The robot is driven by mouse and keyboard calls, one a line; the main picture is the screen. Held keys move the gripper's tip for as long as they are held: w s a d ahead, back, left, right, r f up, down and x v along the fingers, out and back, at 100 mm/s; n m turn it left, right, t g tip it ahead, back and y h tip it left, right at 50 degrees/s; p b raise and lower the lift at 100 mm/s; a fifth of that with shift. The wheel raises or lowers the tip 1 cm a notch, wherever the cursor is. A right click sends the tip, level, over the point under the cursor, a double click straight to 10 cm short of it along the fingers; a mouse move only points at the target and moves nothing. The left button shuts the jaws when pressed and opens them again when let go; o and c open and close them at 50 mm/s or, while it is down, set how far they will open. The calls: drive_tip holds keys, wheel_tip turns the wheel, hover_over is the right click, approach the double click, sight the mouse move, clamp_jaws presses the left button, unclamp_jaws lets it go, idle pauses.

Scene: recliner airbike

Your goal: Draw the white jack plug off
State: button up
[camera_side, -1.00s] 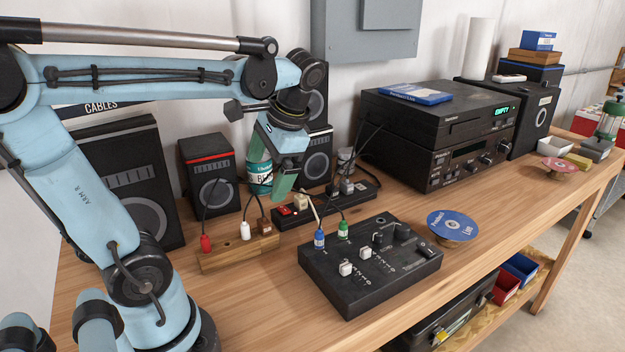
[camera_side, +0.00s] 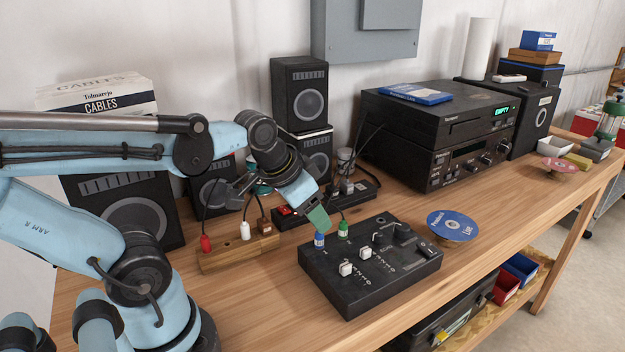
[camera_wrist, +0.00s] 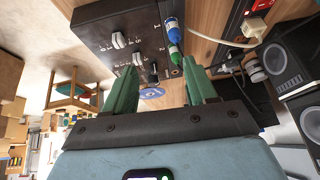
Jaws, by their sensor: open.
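The white jack plug (camera_side: 245,231) stands upright in a wooden block (camera_side: 240,258), between a red plug (camera_side: 206,243) and a brown plug (camera_side: 264,225). A dark cable rises from it. My gripper (camera_side: 320,220) is to its right and apart from it, tilted down over the back left of the black mixer box. In the wrist view its two green fingers (camera_wrist: 160,88) stand wide apart with nothing between them. The white jack plug cannot be made out in the wrist view.
A blue plug (camera_side: 319,239) and a green plug (camera_side: 343,229) stand in the black box (camera_side: 385,282), close by my fingers. A power strip (camera_side: 362,194) lies behind. A disc (camera_side: 452,224) is on the right. The bench front (camera_side: 265,310) is clear.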

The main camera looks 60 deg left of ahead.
drive_tip(key=a+g, duration=0.1)
drive_tip(key=a, duration=0.1)
drive_tip(key=s+a, duration=0.1)
drive_tip(key=a, duration=0.1)
drive_tip(key=s+a+g, duration=0.1)
drive_tip(key=a, duration=0.2)
drive_tip(key=shift+r+g+y, duration=0.3)
drive_tip(key=shift+r, duration=0.1)
drive_tip(key=shift+c, duration=0.2)
drive_tip(key=g+h, duration=0.1)
drive_tip(key=g, duration=0.2)
approach(244, 224)
drive_tip(key=shift+w+a+f, duration=0.1)
drive_tip(key=shift+w+f, duration=0.05)
drive_tip(key=shift+f, duration=5)
clamp_jaws()
